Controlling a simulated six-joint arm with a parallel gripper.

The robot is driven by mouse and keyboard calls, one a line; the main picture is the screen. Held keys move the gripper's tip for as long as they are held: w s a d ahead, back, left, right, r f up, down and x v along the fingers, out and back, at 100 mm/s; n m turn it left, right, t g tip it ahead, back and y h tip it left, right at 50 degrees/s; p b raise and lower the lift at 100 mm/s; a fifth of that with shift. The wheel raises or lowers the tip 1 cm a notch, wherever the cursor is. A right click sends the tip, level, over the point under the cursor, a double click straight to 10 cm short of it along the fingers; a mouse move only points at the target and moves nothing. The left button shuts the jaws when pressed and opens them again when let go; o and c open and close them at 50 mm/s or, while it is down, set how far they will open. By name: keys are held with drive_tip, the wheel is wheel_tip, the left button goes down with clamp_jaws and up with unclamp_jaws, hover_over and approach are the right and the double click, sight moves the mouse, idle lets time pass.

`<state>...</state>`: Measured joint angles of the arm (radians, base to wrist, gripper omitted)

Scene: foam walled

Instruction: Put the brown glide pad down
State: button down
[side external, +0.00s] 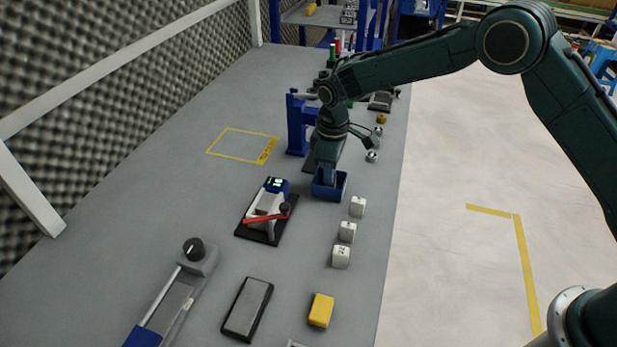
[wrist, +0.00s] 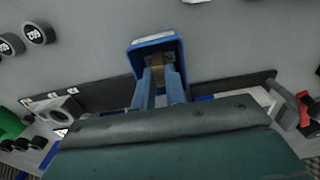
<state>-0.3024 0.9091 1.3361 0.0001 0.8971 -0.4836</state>
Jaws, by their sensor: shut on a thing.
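My gripper (wrist: 162,82) reaches down into a small blue open box (wrist: 153,42). It is shut on the brown glide pad (wrist: 157,64), which shows between the two blue fingers in the wrist view. The pad is at or just inside the box; I cannot tell whether it touches the floor of the box. In the side view my gripper (side external: 328,178) comes down over the same blue box (side external: 330,194), and the pad is hidden there.
White numbered blocks (side external: 347,232) stand in a row near the bench edge. A device with a red lever (side external: 266,212) stands left of the box, and a blue upright fixture (side external: 298,125) behind it. A yellow-outlined area (side external: 240,146) on the bench is bare.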

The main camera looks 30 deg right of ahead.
drive_tip(key=c, duration=1.7)
unclamp_jaws()
drive_tip(key=shift+f, duration=0.15)
wheel_tip(320, 180, up, 12)
drive_tip(key=shift+r, duration=0.2)
drive_tip(key=shift+r, duration=0.1)
